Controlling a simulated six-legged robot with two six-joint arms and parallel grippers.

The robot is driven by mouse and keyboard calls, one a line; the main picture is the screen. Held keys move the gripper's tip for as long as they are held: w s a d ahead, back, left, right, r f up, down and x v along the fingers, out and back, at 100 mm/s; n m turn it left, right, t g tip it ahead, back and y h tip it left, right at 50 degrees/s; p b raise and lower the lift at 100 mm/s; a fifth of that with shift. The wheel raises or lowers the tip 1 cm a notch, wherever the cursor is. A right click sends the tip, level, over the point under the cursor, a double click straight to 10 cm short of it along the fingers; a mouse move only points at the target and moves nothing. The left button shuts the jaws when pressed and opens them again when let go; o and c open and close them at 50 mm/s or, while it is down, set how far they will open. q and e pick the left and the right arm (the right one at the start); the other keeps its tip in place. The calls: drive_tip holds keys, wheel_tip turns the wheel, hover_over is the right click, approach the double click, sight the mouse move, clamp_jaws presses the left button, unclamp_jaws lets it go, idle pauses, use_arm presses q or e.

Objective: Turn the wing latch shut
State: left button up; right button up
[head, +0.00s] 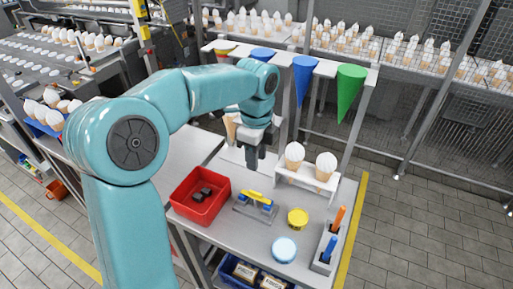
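What looks like the wing latch (255,196) is a small yellow bar with blue parts on a grey bracket, on the grey worktable (225,232). It sits just right of the red bin. The bar lies roughly level, slanting slightly down to the right. My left gripper (252,166) points down over the back of the table, behind and above the latch and apart from it. Its fingers are small and dark here, and I cannot tell whether they are open or shut. My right gripper is not in view.
A red bin (187,208) holds dark pieces. A yellow tin (298,219), a pale blue lid (284,250), a white cone stand (312,181) and a holder with orange and blue tools (325,257) stand around the latch. Coloured cones hang from a rack (327,68) behind.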

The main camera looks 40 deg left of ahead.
use_arm(q)
wheel_tip(320, 180, up, 3)
drive_tip(key=shift+f, duration=0.1)
idle(0.3)
drive_tip(key=shift+s, duration=0.1)
idle(0.3)
